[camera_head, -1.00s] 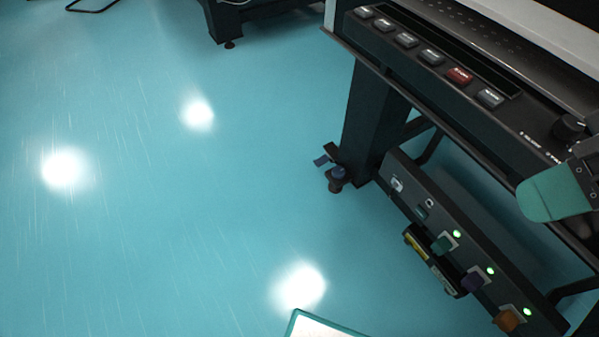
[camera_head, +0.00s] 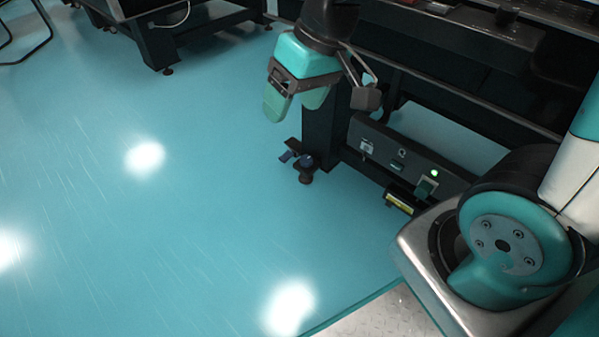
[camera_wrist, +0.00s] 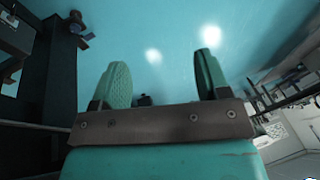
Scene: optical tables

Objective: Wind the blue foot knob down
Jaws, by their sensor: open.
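The blue foot knob (camera_head: 305,161) sits low on the foot of the dark table leg, near the floor, with a small blue tab (camera_head: 287,155) beside it on the left. In the wrist view the knob (camera_wrist: 76,28) seems to be the dark part with a blue tab at the upper left, outside the jaws. My gripper (camera_head: 296,105) is open and empty, pointing down, above the knob and in front of the leg. In the wrist view its two teal fingers (camera_wrist: 163,80) stand apart with floor between them.
The table leg (camera_head: 323,125) stands just right of the knob. A dark panel (camera_head: 410,160) with a green light and a green knob runs low to the right of it. Another dark table (camera_head: 165,35) stands at the back left. The teal floor to the left is clear.

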